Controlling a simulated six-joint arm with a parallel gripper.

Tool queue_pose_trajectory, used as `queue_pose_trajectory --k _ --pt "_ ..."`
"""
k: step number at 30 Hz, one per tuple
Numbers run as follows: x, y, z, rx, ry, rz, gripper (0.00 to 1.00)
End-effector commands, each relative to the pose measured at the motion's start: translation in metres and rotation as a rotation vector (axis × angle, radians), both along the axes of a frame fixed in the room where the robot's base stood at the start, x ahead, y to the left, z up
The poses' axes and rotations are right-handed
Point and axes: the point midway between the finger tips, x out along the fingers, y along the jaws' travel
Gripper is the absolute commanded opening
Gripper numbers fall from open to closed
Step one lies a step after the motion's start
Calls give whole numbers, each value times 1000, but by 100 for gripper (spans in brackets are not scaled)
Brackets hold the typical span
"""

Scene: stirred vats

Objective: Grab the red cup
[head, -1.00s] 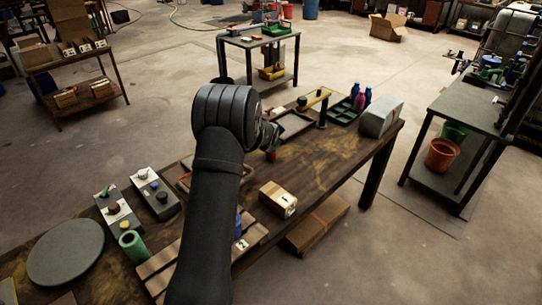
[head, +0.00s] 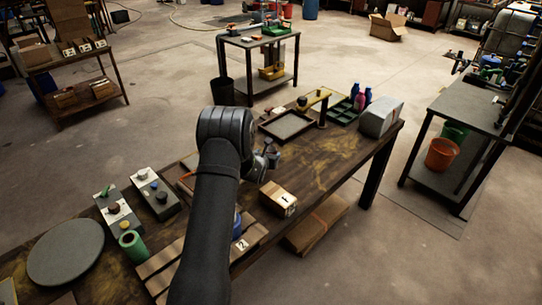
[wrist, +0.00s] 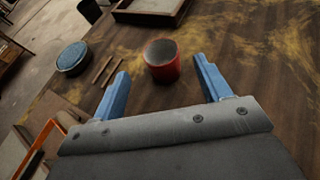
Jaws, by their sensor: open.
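The red cup (wrist: 160,68) stands upright on the dark wooden table in the wrist view, its open dark mouth facing up. My gripper (wrist: 162,84) is open, with one blue finger to the left of the cup and one to the right. The cup appears just beyond the fingertips, with space on both sides, and nothing is held. In the head view my gripper (head: 268,157) is over the middle of the table, and I cannot make out the cup there; my arm seems to hide it.
A dark-framed tray (head: 265,124) lies beyond. A round blue-topped item (wrist: 72,57) and two thin wooden strips (wrist: 103,70) lie left of the cup. An orange-edged tray (wrist: 42,143) is at lower left. A box marked 1 (head: 279,199) stands nearby. Table right of the cup is clear.

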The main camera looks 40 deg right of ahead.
Motion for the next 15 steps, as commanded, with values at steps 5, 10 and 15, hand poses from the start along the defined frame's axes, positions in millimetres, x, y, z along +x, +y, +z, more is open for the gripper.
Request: queue_pose_trajectory --k 5,10,15 --pt "10 -19 -12 0 0 0 70" --pt "19 -32 -18 0 1 0 70" --pt "21 -36 -20 0 1 0 70"
